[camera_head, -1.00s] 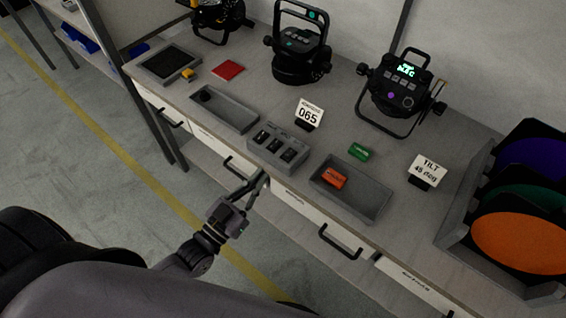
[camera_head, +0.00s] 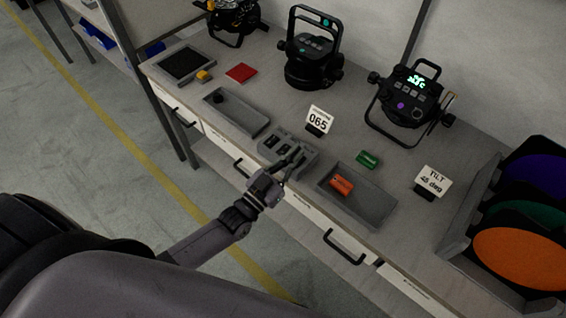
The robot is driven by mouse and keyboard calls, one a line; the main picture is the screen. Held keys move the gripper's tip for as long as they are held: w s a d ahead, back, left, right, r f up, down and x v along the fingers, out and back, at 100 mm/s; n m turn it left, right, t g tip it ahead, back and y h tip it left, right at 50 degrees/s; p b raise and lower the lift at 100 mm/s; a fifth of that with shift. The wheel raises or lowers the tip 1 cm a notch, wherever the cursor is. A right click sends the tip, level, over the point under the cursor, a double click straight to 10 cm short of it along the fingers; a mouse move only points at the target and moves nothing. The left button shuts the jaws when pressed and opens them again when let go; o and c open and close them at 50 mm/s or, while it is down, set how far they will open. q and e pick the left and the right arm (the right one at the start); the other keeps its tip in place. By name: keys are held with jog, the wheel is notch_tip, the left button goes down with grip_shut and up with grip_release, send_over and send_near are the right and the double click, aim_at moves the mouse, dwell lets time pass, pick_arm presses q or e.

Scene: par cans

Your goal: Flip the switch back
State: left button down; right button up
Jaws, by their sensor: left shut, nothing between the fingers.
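A grey switch box (camera_head: 271,141) with a row of dark rocker switches sits near the front edge of the bench. My left gripper (camera_head: 297,160) is shut and empty. Its fingertips are over the right end of the box, at the rightmost switch, and cover most of that switch. I cannot tell whether they touch it or which way it is tilted. My right gripper is not in view.
Grey trays lie left (camera_head: 238,112) and right (camera_head: 384,207) of the box; the right one holds an orange block (camera_head: 341,186). A "065" sign (camera_head: 319,120), a green block (camera_head: 367,159) and par cans (camera_head: 409,97) stand behind.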

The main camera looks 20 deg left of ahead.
pick_arm(q)
jog(key=shift+s+a+f, duration=0.1)
jog(key=shift+s+f, duration=0.1)
jog(key=shift+f, duration=0.6)
jog(key=shift+s+a+f, duration=0.1)
jog(key=shift+s+f, duration=0.1)
jog(key=shift+f, duration=0.6)
